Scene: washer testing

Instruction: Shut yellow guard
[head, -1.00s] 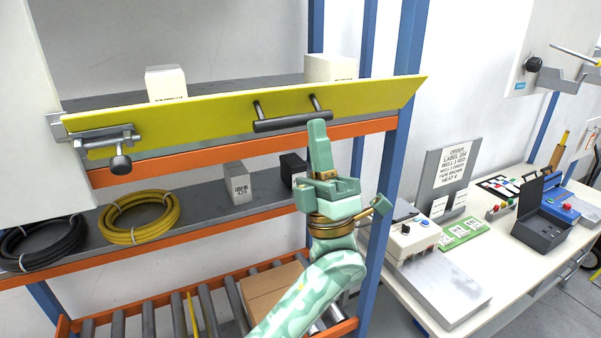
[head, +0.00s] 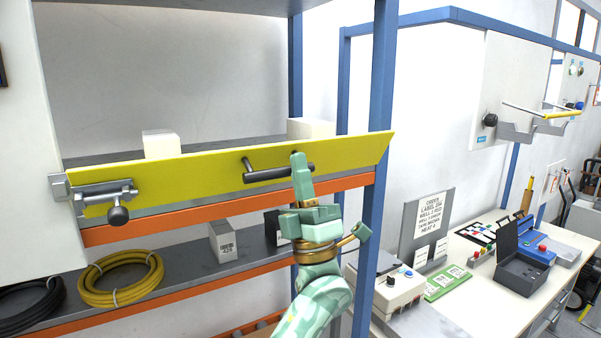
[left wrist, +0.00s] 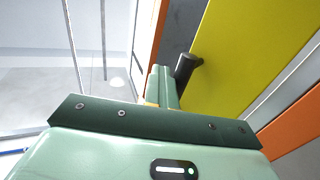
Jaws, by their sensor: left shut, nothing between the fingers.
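The yellow guard (head: 210,168) is a long flat bar across the front of the shelf rack; it also fills the upper right of the left wrist view (left wrist: 240,50). Its left end is at a grey bracket with a dark knob (head: 118,214). Its right end passes in front of a blue post. A dark bar handle (head: 262,175) stands off its face and shows beside my fingers in the left wrist view (left wrist: 186,68). My left gripper (head: 298,160) is shut and empty, its fingertips overlapping the handle's right part. Whether they touch it is unclear. My right gripper is not in view.
The blue post (head: 377,100) stands right of my left gripper. The shelf below holds a yellow hose coil (head: 120,278), a black coil (head: 30,305) and small boxes (head: 224,242). A workbench with a control box (head: 395,288) and a sign (head: 428,225) stands at right.

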